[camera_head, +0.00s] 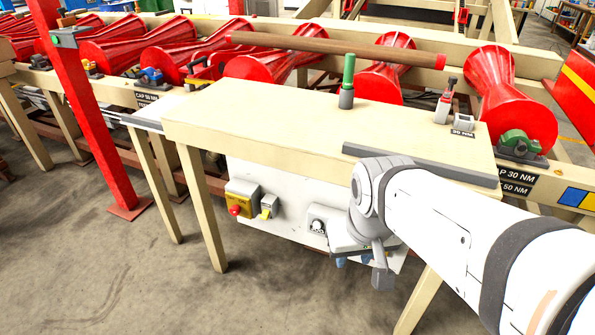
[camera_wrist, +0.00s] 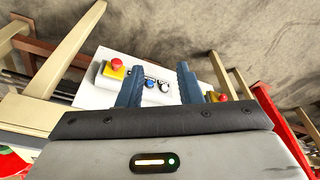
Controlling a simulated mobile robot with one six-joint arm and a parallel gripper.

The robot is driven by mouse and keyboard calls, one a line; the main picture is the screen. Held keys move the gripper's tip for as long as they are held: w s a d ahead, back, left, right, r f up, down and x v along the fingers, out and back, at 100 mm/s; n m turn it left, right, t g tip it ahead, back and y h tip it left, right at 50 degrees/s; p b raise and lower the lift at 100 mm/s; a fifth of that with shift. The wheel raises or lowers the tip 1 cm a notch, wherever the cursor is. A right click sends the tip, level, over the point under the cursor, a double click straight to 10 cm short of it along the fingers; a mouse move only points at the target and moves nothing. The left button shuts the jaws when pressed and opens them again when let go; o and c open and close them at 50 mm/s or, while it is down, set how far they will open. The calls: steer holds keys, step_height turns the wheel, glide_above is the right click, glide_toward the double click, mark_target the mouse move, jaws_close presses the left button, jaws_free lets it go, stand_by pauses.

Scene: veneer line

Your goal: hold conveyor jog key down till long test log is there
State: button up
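A long brown log (camera_head: 335,47) with red ends lies along the red rollers at the back of the conveyor, its right end short of the rightmost roller. A white control panel (camera_head: 285,215) hangs below the pale table. It carries a red stop button on a yellow box (camera_head: 237,208), a small yellow switch (camera_head: 267,207) and a round dial (camera_head: 318,226). My gripper (camera_head: 354,262) is at the panel's right end; in the wrist view (camera_wrist: 160,72) its blue fingers are apart, with a blue button (camera_wrist: 150,81) and a dial (camera_wrist: 164,87) seen between them. I cannot tell which control is the jog key, or whether I touch any.
The pale table (camera_head: 250,125) stands between me and the rollers, with a green-handled tool (camera_head: 347,80) upright on it. A red post (camera_head: 90,110) stands at the left. A grey bar (camera_head: 420,165) runs along the table's near right edge. The floor at lower left is clear.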

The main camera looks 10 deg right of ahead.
jaws_close()
stand_by(1.3)
